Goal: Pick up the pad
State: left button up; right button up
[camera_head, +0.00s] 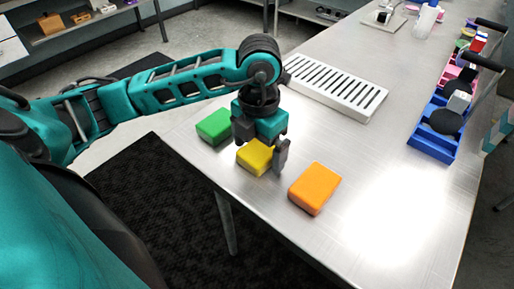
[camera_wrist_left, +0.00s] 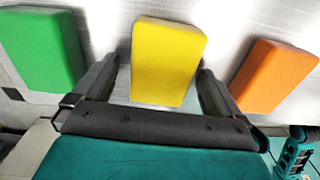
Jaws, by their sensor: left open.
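Three pads lie in a row on the metal table: a green pad (camera_head: 214,126), a yellow pad (camera_head: 255,157) and an orange pad (camera_head: 314,188). My left gripper (camera_head: 262,158) is open above and around the yellow pad, with one finger on each side of it. In the left wrist view the yellow pad (camera_wrist_left: 167,60) shows between the two fingers (camera_wrist_left: 160,85), with a gap on both sides. The green pad (camera_wrist_left: 42,48) is left of the fingers and the orange pad (camera_wrist_left: 273,76) is right of them. Whether the fingertips touch the table is unclear.
The metal table (camera_head: 385,190) is bare right of the orange pad. A white slotted rack (camera_head: 335,88) lies behind the pads. A blue tray (camera_head: 433,140) with dark round items stands at the right edge. Several items stand farther back.

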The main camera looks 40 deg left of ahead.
pick_arm(q)
jog(key=shift+f, duration=0.15)
jog(key=shift+d, duration=0.1)
jog(key=shift+c, duration=0.2)
jog(key=c, duration=1)
